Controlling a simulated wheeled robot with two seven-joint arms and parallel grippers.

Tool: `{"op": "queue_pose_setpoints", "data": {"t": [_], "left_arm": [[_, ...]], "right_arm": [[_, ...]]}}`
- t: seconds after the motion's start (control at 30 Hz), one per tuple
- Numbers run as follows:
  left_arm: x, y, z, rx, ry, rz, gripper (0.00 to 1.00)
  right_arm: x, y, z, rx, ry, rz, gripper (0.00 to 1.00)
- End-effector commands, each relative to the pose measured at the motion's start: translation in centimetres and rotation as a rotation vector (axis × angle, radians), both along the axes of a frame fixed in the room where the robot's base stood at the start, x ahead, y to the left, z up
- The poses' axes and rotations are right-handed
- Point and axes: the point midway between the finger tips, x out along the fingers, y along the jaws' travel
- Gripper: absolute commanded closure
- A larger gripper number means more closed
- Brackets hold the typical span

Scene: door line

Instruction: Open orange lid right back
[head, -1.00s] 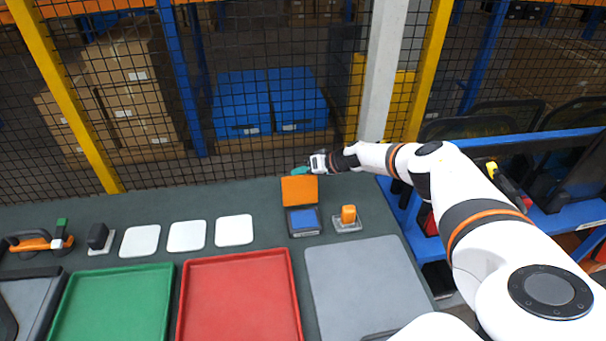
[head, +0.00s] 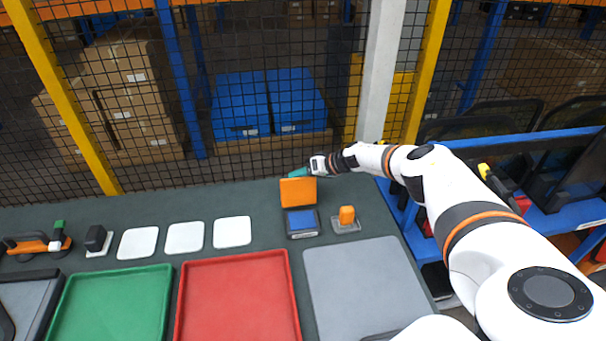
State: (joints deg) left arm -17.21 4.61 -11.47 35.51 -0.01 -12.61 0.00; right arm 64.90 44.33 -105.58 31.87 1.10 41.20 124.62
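The orange lid (head: 298,192) stands raised at the back of a small dark box with a blue inside (head: 301,221), toward the right back of the table. My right gripper (head: 299,172) is at the lid's top back edge, with its teal fingertips just behind and above it. The lid hides part of the fingertips, so I cannot tell whether they are apart or closed, or whether they touch the lid. My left gripper is not in the head view.
An orange block on a grey base (head: 346,217) stands right of the box. White square plates (head: 232,231) lie to the left. A green tray (head: 112,308), a red tray (head: 238,300) and a grey panel (head: 365,285) fill the front. A mesh fence (head: 230,165) rises behind the table.

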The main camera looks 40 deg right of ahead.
Motion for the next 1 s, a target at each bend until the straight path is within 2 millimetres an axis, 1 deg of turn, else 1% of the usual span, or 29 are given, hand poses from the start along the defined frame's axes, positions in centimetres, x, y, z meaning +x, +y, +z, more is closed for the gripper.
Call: {"op": "queue_pose_setpoints", "data": {"t": [0.23,0.37,0.47,0.67,0.83,1.0], "left_arm": [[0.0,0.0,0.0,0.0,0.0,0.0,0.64],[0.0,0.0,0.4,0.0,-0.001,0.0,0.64],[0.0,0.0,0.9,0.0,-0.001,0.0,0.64],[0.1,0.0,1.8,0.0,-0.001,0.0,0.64],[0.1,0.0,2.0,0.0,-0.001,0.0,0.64],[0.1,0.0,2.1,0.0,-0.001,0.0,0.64]], "right_arm": [[0.1,0.1,0.2,0.002,-0.004,0.0,0.49],[-0.3,-0.4,0.8,0.003,-0.004,-0.003,0.49],[-1.2,-1.0,1.6,0.003,-0.004,-0.003,0.49],[-3.9,-2.8,3.9,0.002,-0.004,-0.003,0.49],[-6.2,-4.4,5.7,0.001,-0.004,-0.002,0.49],[-7.6,-5.2,6.8,0.001,-0.003,-0.001,0.49]]}}
